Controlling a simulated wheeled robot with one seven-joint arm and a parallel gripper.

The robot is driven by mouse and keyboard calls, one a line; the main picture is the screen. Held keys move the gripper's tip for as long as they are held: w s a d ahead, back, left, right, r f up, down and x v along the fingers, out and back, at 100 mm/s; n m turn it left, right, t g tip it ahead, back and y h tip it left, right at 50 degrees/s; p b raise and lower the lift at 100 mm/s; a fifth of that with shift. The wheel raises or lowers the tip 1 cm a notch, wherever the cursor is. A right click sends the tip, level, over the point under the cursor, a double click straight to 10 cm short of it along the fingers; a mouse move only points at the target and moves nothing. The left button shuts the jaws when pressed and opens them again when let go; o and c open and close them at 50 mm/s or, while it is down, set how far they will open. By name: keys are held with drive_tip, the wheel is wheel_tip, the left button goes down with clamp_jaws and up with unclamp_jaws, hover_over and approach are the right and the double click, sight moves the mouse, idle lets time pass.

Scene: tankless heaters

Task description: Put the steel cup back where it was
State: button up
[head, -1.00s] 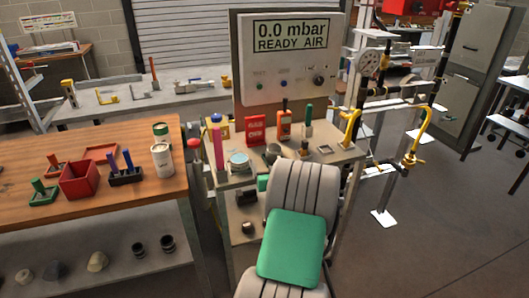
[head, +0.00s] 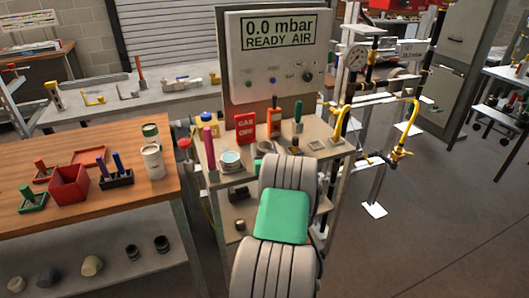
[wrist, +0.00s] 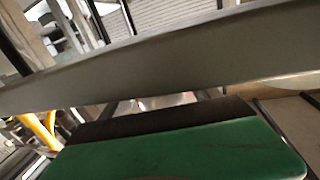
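I cannot pick out the steel cup with certainty. A round, pale, metallic-looking vessel (head: 230,160) stands at the front left of the small bench top in the head view and may be it. My arm comes up from the bottom of the head view and hides most of my gripper. A small green part at the arm's far end shows just above it, close to the bench top. In the wrist view a green block with a dark edge fills the bottom and a grey bar crosses above it. No cup shows clearly there, and the finger opening is not readable.
The small bench (head: 318,153) also carries a red GAS OFF box (head: 245,128), an orange meter (head: 273,123) and a pink cylinder (head: 209,140). A display panel (head: 275,60) stands behind, yellow pipes (head: 410,125) at right. A wooden table (head: 110,205) with several items is at left.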

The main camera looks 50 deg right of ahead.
drive_tip(key=shift+r, duration=0.1)
clamp_jaws()
idle(0.5)
